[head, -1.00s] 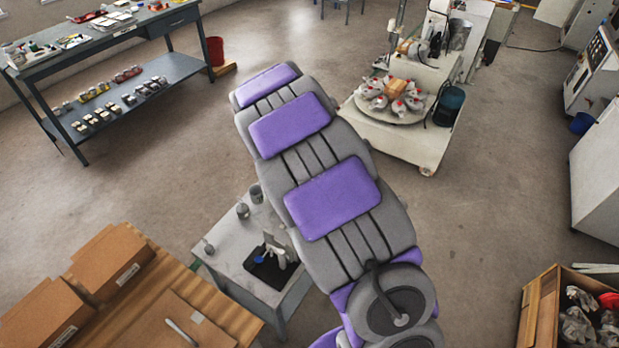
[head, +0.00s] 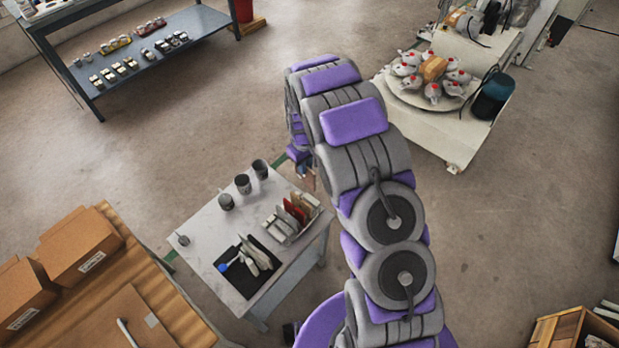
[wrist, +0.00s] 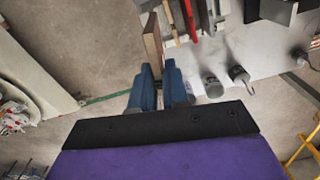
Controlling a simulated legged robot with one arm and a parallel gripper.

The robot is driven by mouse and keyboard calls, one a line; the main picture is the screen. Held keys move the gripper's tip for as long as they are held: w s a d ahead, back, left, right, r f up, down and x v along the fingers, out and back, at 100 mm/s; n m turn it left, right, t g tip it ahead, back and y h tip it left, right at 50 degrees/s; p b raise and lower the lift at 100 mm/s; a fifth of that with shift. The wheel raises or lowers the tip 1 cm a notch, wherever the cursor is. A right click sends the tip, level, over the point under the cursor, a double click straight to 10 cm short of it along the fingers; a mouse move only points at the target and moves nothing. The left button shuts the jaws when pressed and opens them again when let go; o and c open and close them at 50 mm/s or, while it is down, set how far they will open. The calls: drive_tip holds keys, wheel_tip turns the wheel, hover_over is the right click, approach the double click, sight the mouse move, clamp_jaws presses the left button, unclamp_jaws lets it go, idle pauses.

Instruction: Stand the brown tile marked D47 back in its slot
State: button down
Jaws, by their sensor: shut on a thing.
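My gripper (wrist: 163,88) has blue fingers and is shut on a brown tile (wrist: 153,42), which shows nearly edge-on past the fingertips in the wrist view. No marking on it is readable. In the head view the gripper (head: 302,160) is partly hidden by my arm, beside the far right edge of the small table. The held tile is close to a rack of upright tiles (head: 292,217). The rack holds a red tile (wrist: 190,18), a tan one (wrist: 173,22) and grey and white ones. I cannot tell which slot is empty.
The small grey table (head: 205,235) carries dark cups (head: 243,184) near its far edge and a black mat (head: 242,283) with white bottles. A wooden bench with boxes (head: 78,245) stands at the left. A white machine with a round tray (head: 430,95) stands behind right.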

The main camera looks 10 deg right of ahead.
sight(305, 181)
drive_tip(key=f, duration=0.2)
drive_tip(key=f+n, duration=0.1)
drive_tip(key=f, duration=0.2)
drive_tip(key=f+n, duration=0.1)
drive_tip(key=f, duration=0.1)
drive_tip(key=shift+w+d+f+b, duration=0.2)
drive_tip(key=shift+w+f+b, duration=0.1)
drive_tip(key=shift+f+b, duration=0.1)
drive_tip(key=shift+a+f+b, duration=0.15)
drive_tip(key=shift+f+b, duration=0.2)
drive_tip(key=shift+f, duration=0.7)
drive_tip(key=shift+d+f, duration=0.65)
drive_tip(key=shift+f, duration=0.15)
drive_tip(key=shift+f+b, duration=0.35)
drive_tip(key=shift+b, duration=0.05)
drive_tip(key=shift+a+f+b, duration=0.1)
drive_tip(key=shift+f+b, duration=0.2)
drive_tip(key=shift+f, duration=0.65)
drive_tip(key=shift+s+a, duration=0.1)
drive_tip(key=shift+a, duration=0.2)
